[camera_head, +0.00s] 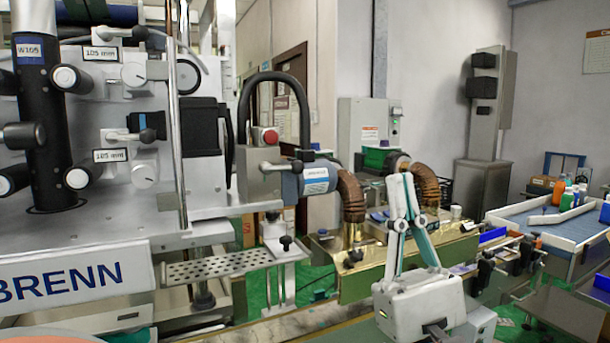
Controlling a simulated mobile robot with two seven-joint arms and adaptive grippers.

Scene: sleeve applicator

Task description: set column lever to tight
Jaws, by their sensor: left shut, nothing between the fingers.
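The sleeve applicator (110,215) fills the left side of the head view. A black upright column (45,110) with a W105 tag stands on it, and a dark knob-ended handle (22,135) sticks out in front of the column. My left gripper (400,180) is shut and empty, pointing up, well right of the column and apart from these levers. My right gripper is not in view.
A perforated metal shelf (218,265) juts from the applicator. A thin vertical rod (176,130) stands right of the levers. A red emergency button (270,137), brown hoses (351,195) and a brass-coloured housing (362,283) lie between the levers and my gripper. A blue conveyor (535,232) with bottles is at right.

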